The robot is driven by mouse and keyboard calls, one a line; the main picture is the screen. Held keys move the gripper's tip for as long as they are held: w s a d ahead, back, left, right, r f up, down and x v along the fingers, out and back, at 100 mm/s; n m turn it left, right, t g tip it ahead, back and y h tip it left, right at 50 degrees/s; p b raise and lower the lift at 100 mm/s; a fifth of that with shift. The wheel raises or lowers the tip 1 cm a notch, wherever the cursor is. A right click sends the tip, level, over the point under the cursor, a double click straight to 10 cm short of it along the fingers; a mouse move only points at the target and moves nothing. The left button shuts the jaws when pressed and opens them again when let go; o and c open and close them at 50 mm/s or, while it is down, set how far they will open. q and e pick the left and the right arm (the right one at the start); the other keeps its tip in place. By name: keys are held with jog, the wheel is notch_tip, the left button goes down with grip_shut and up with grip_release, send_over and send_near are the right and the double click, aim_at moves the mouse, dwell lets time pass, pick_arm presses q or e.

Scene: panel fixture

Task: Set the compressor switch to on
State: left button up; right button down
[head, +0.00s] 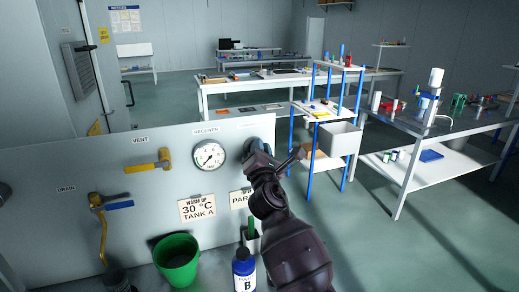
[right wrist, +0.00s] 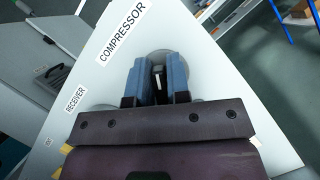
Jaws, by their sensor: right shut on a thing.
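The compressor switch is a dark knob with a white mark (right wrist: 158,75) on a round grey plate (right wrist: 160,57), under the COMPRESSOR label (right wrist: 122,33) in the right wrist view. My right gripper (right wrist: 157,85) has its two blue-grey fingers on either side of the knob and is shut on it. In the head view my right gripper (head: 264,157) is at the right end of the panel (head: 100,155) and hides most of the switch. The exact knob setting is hard to tell.
A green bucket (head: 176,262) and a blue bottle (head: 244,270) stand below. A blue-post rack (head: 312,130) stands behind, to the right.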

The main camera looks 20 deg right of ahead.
jog(key=m, duration=0.2)
jog(key=m+g+h+p, duration=0.1)
jog(key=m, duration=0.1)
jog(key=shift+d+m+g+h, duration=0.1)
jog(key=shift+m+g+h, duration=0.2)
jog(key=shift+m, duration=0.1)
jog(key=m+g+p, duration=0.1)
jog(key=m, duration=0.1)
jog(key=m+p, duration=0.1)
jog(key=m, duration=0.1)
jog(key=shift+d+f+m+g, duration=0.1)
jog(key=shift+f+m+g, duration=0.1)
jog(key=shift+m+g, duration=0.15)
jog(key=shift+f+m+g+p, duration=0.25)
jog(key=shift+m+g+p, duration=0.4)
jog(key=shift+m, duration=0.5)
jog(key=c, duration=1.2)
grip_release()
jog(key=shift+o, duration=0.2)
jog(key=shift+s, duration=0.1)
